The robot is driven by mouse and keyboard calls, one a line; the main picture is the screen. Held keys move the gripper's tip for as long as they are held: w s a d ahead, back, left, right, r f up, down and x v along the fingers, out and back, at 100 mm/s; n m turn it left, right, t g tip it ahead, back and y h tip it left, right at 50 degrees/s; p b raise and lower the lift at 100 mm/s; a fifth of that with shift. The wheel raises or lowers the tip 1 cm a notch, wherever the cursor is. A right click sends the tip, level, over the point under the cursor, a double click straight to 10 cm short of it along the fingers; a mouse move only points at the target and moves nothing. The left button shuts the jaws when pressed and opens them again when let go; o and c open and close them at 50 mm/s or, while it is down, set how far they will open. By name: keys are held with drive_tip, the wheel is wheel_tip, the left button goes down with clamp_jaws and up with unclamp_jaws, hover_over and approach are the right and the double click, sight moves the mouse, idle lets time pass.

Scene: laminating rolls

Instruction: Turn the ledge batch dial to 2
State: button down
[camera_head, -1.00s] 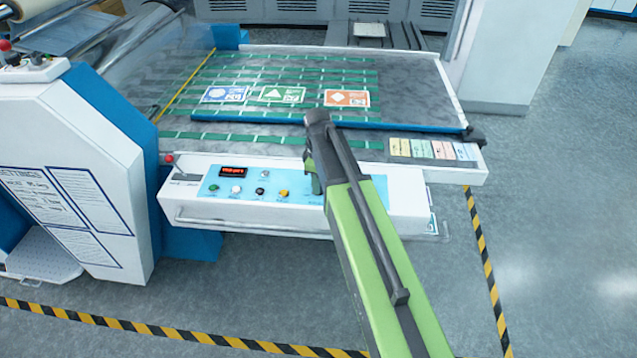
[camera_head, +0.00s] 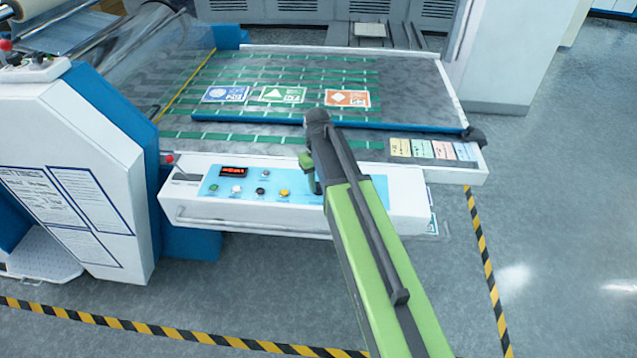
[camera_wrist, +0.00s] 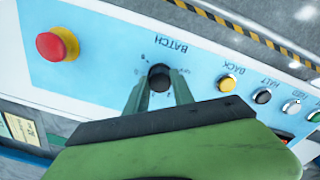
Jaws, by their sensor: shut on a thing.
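The batch dial is a small black round knob (camera_wrist: 159,77) under the printed word BATCH, which appears upside down in the wrist view. Its pointer and the small marks around it are too small to read. My gripper (camera_wrist: 158,88) has its two green fingers on either side of the knob, shut on it. In the head view my gripper (camera_head: 311,185) reaches down to the light blue control panel (camera_head: 210,184) on the ledge, and my arm hides the dial there.
A red mushroom button on a yellow base (camera_wrist: 58,44) is beside the dial in the wrist view. On its other side are a yellow BACK button (camera_wrist: 227,84), a black HALT button (camera_wrist: 263,96) and more buttons. A blue bar (camera_head: 240,121) crosses the table behind the panel.

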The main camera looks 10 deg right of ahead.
sight(317, 185)
drive_tip(key=m, duration=0.7)
idle(0.6)
drive_tip(key=c, duration=1.1)
unclamp_jaws()
drive_tip(key=r+p, duration=1.7)
drive_tip(key=shift+w+a+r, duration=0.1)
drive_tip(key=shift+a+r, duration=0.05)
drive_tip(key=shift+a, duration=0.05)
